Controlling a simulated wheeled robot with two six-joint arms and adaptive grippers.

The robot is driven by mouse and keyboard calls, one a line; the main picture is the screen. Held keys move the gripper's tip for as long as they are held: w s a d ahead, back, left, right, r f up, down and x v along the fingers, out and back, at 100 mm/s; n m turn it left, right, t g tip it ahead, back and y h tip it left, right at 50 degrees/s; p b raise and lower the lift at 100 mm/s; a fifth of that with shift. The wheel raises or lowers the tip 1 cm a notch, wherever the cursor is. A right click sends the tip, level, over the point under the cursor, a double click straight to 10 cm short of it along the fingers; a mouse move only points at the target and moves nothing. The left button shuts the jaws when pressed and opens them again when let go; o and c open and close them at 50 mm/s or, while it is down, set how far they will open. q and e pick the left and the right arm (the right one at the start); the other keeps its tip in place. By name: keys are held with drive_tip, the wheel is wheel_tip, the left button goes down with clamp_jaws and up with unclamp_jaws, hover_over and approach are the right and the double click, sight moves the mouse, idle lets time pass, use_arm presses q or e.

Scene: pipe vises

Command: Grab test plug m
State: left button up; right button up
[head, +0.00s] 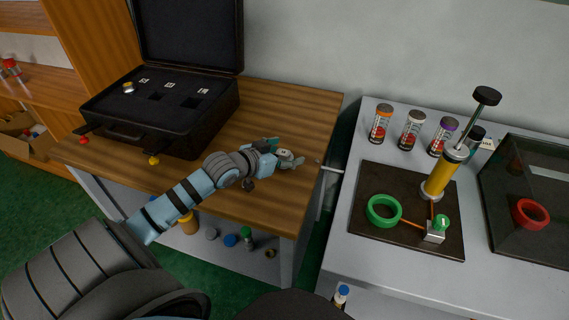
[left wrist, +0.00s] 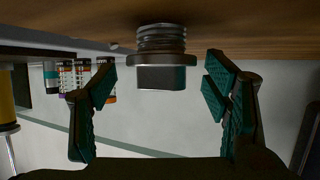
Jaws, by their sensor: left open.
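The test plug m (head: 285,154) stands on the wooden table near its right front corner, a pale top with a small dark mark. In the left wrist view the plug (left wrist: 161,70) shows a threaded part against the wood, a wider collar and a dark block end. My left gripper (head: 283,158) is open at the plug, its arm reaching in from the left. In the left wrist view the open fingers (left wrist: 163,98) stand either side of the plug, with a visible gap on both sides. My right gripper is not in view.
An open black case (head: 155,118) with labelled slots sits on the table's left; one plug (head: 129,88) is in it.

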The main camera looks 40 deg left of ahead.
use_arm(q)
drive_tip(key=shift+c, duration=0.4)
drive_tip(key=shift+s+r, duration=0.1)
drive_tip(key=c, duration=1.4)
drive_tip(key=shift+o, duration=0.2)
